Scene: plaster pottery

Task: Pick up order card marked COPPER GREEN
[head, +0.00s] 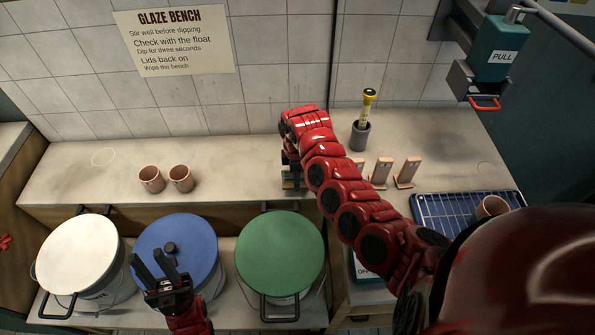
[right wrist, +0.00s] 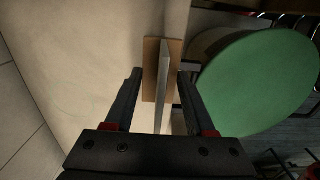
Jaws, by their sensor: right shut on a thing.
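My right gripper (head: 292,180) is at the back bench, with its arm reaching in from the right. In the right wrist view it is shut on an order card (right wrist: 163,72), a thin pale panel seen edge-on with a brown base between the fingertips. Its writing does not show, so I cannot read whether it is marked COPPER GREEN. Similar upright cards (head: 381,171) (head: 407,172) stand right of my right arm, partly hidden by it. My left gripper (head: 154,268) is open and empty above the blue lid (head: 192,238).
A white-lidded bucket (head: 78,250) and a green-lidded bucket (head: 280,250) flank the blue one. Two clay cups (head: 151,180) (head: 181,179) stand on the bench (head: 230,160). A float in a grey pot (head: 360,136) and a blue rack tray (head: 450,208) are at right.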

